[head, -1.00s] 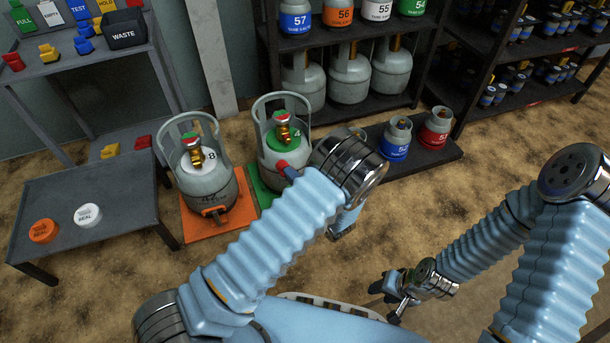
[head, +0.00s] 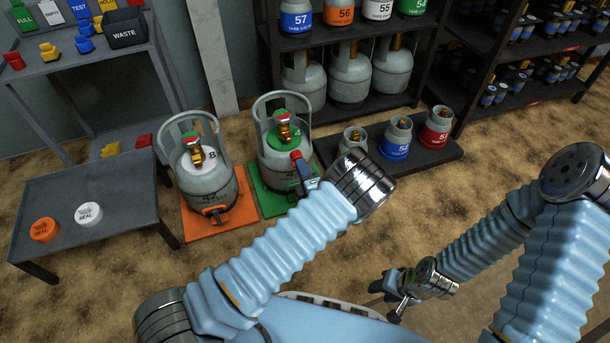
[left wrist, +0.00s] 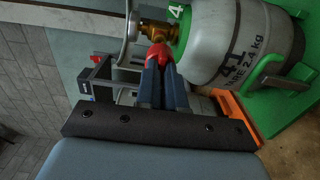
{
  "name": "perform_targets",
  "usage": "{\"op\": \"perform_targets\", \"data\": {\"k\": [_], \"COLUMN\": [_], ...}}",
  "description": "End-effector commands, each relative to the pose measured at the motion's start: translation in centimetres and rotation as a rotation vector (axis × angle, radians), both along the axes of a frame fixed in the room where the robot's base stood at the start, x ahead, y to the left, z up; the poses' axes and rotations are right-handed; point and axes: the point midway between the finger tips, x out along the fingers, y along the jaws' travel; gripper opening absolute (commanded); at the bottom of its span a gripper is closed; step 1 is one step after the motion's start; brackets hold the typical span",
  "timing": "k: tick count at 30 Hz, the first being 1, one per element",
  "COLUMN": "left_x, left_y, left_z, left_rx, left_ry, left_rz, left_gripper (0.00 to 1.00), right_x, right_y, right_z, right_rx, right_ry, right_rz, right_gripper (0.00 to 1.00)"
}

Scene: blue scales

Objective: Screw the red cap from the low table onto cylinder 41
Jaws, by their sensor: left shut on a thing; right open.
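Cylinder 41 (head: 275,165) is a grey gas cylinder with a green collar and a brass valve (head: 284,132), standing upright on a green mat (head: 272,203). The left wrist view shows its number and body (left wrist: 262,45) at the upper right. My left gripper (left wrist: 158,68) is shut on the red cap (left wrist: 157,55), close beside the brass valve; I cannot tell whether they touch. In the head view the red cap (head: 296,156) shows before the cylinder's collar. My right gripper (head: 391,299) is open and empty, low and to the right. The low table (head: 120,190) is at the left.
Cylinder 42 (head: 205,185) stands on an orange mat (head: 222,222) left of cylinder 41. An orange seal (head: 43,230) and a white seal (head: 88,214) lie on the low table. Small cylinders stand on a low dark platform (head: 420,160) at the right. The foreground floor is clear.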

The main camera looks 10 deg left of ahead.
Motion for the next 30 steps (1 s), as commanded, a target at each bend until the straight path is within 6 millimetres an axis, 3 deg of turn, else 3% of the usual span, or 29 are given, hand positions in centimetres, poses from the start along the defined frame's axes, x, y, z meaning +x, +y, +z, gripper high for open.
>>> {"op": "perform_targets", "data": {"k": [13,30], "left_x": [3.5,4.0], "left_y": [2.4,2.7], "left_z": [0.0,0.0], "left_rx": [0.001,0.001], "left_ry": [0.0,0.001], "left_rz": [0.001,0.001], "left_gripper": [0.0,0.0], "right_x": [0.0,0.0], "right_y": [0.1,0.1], "right_z": [-0.7,-0.8], "right_rx": [0.002,0.002], "right_ry": [0.001,0.001], "right_rz": [0.002,0.002], "right_gripper": [0.43,0.43]}}
